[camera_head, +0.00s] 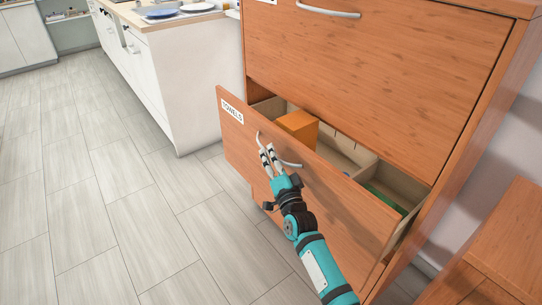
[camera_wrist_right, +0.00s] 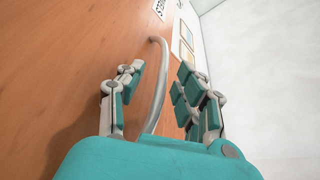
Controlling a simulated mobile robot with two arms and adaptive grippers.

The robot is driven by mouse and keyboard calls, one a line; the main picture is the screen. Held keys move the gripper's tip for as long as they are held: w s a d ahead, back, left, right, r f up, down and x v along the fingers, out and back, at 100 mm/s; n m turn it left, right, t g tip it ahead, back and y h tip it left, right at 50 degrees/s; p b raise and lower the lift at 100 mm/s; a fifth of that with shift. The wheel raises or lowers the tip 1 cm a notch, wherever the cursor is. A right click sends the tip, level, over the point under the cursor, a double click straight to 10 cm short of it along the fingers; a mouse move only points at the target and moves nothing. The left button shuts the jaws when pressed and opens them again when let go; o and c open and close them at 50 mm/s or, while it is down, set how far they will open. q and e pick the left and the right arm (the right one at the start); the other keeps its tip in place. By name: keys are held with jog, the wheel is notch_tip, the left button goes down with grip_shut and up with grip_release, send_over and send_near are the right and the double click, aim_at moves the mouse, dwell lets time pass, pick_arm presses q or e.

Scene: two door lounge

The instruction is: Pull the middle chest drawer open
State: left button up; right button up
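The middle chest drawer (camera_head: 330,205), a wooden front labelled "TOWELS", stands partly pulled out of the chest (camera_head: 380,65). Inside it show an orange box (camera_head: 298,128) and something green (camera_head: 385,199) at the right. Its curved metal handle (camera_head: 292,164) is on the front; it also shows in the right wrist view (camera_wrist_right: 157,85). My right gripper (camera_head: 270,158) is at this handle. In the wrist view its fingers (camera_wrist_right: 158,95) are apart on either side of the handle bar, with gaps visible. My left gripper is not in view.
A closed upper drawer (camera_head: 375,60) with its own handle (camera_head: 328,11) is above. A white counter (camera_head: 178,75) with plates stands at the back left. A low wooden piece (camera_head: 495,250) is at the right. The tiled floor (camera_head: 100,200) at left is clear.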

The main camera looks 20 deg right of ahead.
jog(key=shift+w+r, duration=0.15)
jog(key=shift+w, duration=0.45)
grip_shut()
